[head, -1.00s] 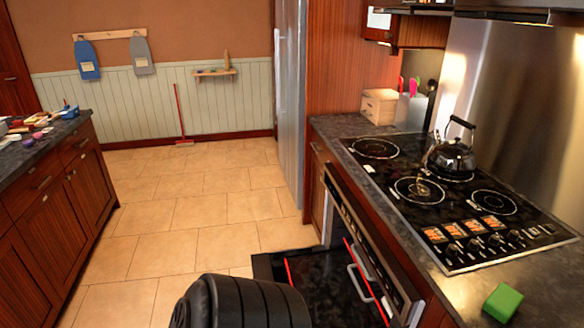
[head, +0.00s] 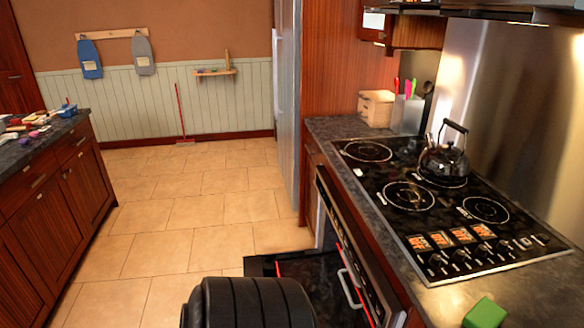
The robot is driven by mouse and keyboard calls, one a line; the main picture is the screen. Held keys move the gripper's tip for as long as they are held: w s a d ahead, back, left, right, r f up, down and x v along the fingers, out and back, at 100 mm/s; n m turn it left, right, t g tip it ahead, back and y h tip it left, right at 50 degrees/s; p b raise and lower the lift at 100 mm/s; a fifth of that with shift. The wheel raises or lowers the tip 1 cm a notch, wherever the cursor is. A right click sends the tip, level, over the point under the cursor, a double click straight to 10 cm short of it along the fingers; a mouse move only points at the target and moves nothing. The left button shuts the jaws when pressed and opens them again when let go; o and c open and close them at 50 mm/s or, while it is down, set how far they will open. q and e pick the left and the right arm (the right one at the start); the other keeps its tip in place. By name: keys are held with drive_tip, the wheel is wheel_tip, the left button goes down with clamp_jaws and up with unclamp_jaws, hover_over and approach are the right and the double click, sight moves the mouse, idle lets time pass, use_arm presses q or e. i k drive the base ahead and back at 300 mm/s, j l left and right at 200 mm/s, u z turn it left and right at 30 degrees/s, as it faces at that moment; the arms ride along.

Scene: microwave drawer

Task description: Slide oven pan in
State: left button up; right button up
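The oven (head: 327,208) is built in under the cooktop counter at the lower right. A dark flat panel (head: 262,266) with a red line along it extends out from the oven's front, low down. It looks like an open door or drawer. A silver handle (head: 350,290) shows beside it. I cannot tell the oven pan apart from these dark surfaces. A black ribbed rounded part, probably mine, covers much of the panel at the bottom of the picture. Neither of my grippers is in view.
A black cooktop (head: 405,197) with a kettle (head: 443,160) is set in the right counter. A green block (head: 485,313) lies at the counter's near end. A cluttered island (head: 60,195) stands at the left. The tiled floor (head: 195,215) between is clear.

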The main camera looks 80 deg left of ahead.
sight(316, 274)
drive_tip(key=u, duration=0.4)
drive_tip(key=i+u, duration=0.15)
drive_tip(key=u, duration=0.25)
drive_tip(key=l+u, duration=0.1)
drive_tip(key=u, duration=0.3)
